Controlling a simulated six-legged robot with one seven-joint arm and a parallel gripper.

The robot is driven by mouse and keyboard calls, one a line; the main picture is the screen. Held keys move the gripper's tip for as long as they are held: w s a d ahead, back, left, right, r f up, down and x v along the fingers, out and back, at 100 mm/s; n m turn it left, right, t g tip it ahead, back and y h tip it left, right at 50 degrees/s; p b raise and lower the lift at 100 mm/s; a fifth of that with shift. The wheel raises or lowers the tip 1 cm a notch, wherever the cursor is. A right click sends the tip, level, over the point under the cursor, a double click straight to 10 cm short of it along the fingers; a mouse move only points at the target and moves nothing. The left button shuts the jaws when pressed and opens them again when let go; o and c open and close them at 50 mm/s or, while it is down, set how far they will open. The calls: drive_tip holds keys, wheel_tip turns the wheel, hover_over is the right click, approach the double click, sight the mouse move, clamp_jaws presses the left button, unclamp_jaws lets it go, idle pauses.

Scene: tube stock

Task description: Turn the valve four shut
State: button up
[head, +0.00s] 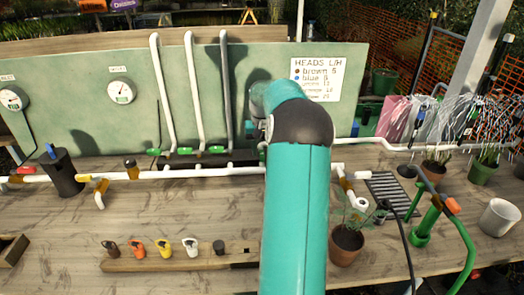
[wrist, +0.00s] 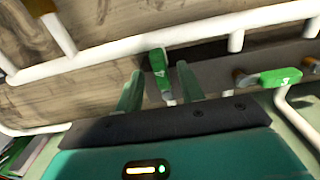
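In the wrist view a green valve handle (wrist: 159,68) stands between the two fingers of my gripper (wrist: 160,88). The fingers are apart, with a gap to the left of the handle; the right finger is close to it, and I cannot tell if they touch. A second green handle (wrist: 280,77) lies to the right, turned differently from the first. My arm hides my gripper and most of the area around the fourth valve there.
A white pipe (head: 200,172) runs along the bench in front of the green panel (head: 80,120). Two gauges (head: 121,91) and a sign (head: 315,78) are on the panel. A potted plant (head: 347,243) stands right of my arm. A wooden rack (head: 180,262) is at front left.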

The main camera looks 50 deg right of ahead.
drive_tip(key=shift+f, duration=0.3)
clamp_jaws()
